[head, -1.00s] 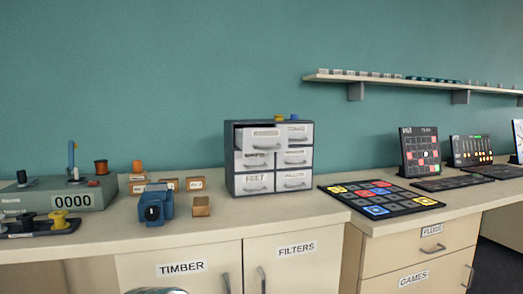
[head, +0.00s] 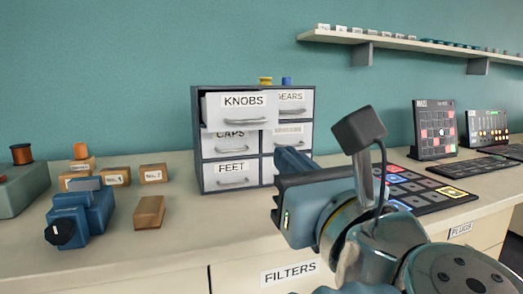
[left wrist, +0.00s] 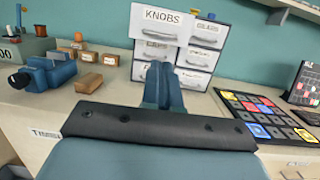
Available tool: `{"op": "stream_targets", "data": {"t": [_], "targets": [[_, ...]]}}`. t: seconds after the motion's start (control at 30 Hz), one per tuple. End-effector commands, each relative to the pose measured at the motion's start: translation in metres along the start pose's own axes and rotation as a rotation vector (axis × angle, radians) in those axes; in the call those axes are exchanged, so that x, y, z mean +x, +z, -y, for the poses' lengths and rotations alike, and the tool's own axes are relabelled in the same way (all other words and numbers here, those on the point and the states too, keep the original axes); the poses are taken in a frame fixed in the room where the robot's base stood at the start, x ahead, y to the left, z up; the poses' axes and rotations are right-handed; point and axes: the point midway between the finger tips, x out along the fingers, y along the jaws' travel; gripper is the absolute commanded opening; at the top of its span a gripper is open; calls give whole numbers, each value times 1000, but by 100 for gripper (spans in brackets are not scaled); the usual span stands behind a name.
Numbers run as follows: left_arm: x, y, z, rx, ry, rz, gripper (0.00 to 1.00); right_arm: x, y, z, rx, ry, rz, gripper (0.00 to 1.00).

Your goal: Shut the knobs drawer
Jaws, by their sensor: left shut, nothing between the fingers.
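The knobs drawer (head: 241,117) is the top left drawer of a small grey cabinet (head: 197,145) on the counter. Its white front, labelled KNOBS, stands out from the other fronts, so it is pulled open. It also shows in the left wrist view (left wrist: 157,28). My left gripper (head: 290,160) is shut and empty in front of the cabinet, lower than the knobs drawer and to its right in the head view. In the left wrist view its closed fingers (left wrist: 162,85) point toward the cabinet, below the drawer front, with a gap visible. My right gripper is not in view.
A blue device (head: 80,214) and several small cardboard boxes (head: 149,212) stand left of the cabinet. A yellow and a blue piece sit on its top. A dark game board (head: 440,192) lies to the right. The counter directly in front of the cabinet is largely clear.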

Motion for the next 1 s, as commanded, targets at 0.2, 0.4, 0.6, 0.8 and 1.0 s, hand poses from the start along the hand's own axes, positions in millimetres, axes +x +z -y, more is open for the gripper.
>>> {"op": "stream_targets", "data": {"t": [0.2,0.4,0.6,0.8,1.0], "targets": [[36,-1,0,1,4,-4,0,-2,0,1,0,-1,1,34],[80,-1,0,1,3,-4,0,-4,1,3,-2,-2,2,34],[115,-2,1,2,2,-4,0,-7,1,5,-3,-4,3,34],[133,-2,1,1,-1,-4,0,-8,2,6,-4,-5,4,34],[136,-3,1,1,-1,-4,0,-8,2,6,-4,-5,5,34]]}}
